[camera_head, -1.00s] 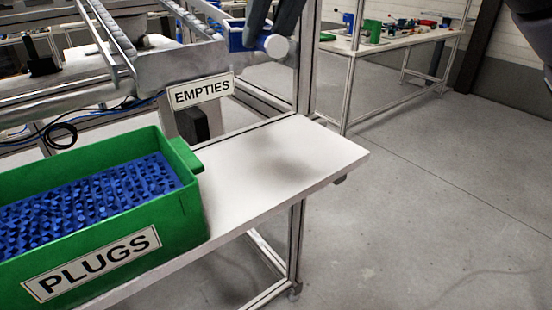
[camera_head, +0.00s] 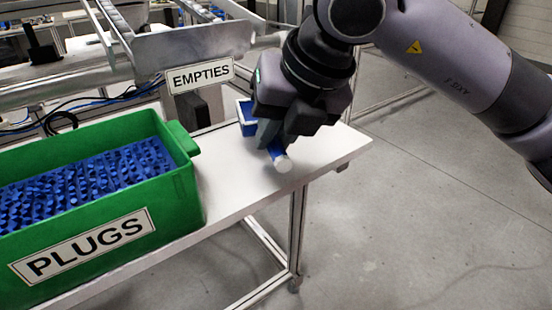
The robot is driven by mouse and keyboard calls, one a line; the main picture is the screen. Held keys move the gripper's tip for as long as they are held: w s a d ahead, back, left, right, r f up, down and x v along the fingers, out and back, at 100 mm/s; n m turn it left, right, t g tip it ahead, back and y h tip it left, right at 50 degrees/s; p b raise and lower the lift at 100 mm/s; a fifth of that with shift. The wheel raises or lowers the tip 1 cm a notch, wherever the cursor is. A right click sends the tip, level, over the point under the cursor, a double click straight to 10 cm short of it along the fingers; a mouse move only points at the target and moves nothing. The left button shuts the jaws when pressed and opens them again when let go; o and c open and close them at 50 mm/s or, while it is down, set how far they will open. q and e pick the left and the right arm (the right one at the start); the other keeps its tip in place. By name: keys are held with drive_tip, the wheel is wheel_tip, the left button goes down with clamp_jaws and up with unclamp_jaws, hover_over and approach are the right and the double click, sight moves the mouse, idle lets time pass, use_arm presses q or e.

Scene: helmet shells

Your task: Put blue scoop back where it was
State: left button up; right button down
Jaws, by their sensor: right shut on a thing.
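The blue scoop (camera_head: 245,113) is at the right end of the white table (camera_head: 233,184), to the right of the green PLUGS bin (camera_head: 180,198). Its handle ends in a white cap that points toward me. My right gripper (camera_head: 270,138) is shut on the scoop's handle from above. The gripper hides much of the scoop. The scoop is at or just above the table top; I cannot tell whether it touches. My left gripper is not in view.
The green bin is full of blue plugs (camera_head: 85,180). An EMPTIES sign (camera_head: 200,76) and metal rails (camera_head: 190,48) stand behind the table. The table's front right corner is clear, with open floor beyond.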

wheel_tip(320, 180, down, 4)
drive_tip(key=shift+f, duration=0.2)
drive_tip(key=c, duration=1.5)
unclamp_jaws()
drive_tip(key=shift+f+b, duration=0.15)
drive_tip(key=shift+b, duration=0.15)
drive_tip(key=o, duration=0.4)
drive_tip(key=shift+o, duration=0.2)
